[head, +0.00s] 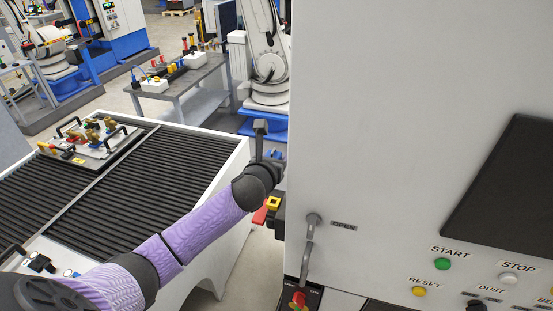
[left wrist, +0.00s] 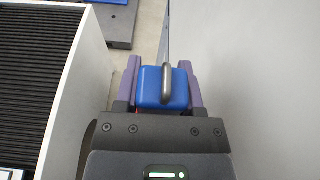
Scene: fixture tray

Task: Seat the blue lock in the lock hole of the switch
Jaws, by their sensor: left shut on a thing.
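My left gripper (left wrist: 160,68) is shut on the blue lock (left wrist: 152,92), with one purple finger on each side of it. In the head view my left gripper (head: 272,166) is beside the left edge of the white machine, and a little of the blue lock (head: 276,154) shows there. Below it, a yellow and red part (head: 273,203) sticks out from the machine's side; it looks like the switch, but its lock hole cannot be made out. The lock is apart from it. My right gripper is out of view.
The white machine front (head: 400,90) fills the right, with a grey handle (head: 313,222) and buttons. A conveyor with black rollers (head: 150,185) stands left, bearing a fixture tray (head: 88,152). A narrow gap lies between conveyor and machine.

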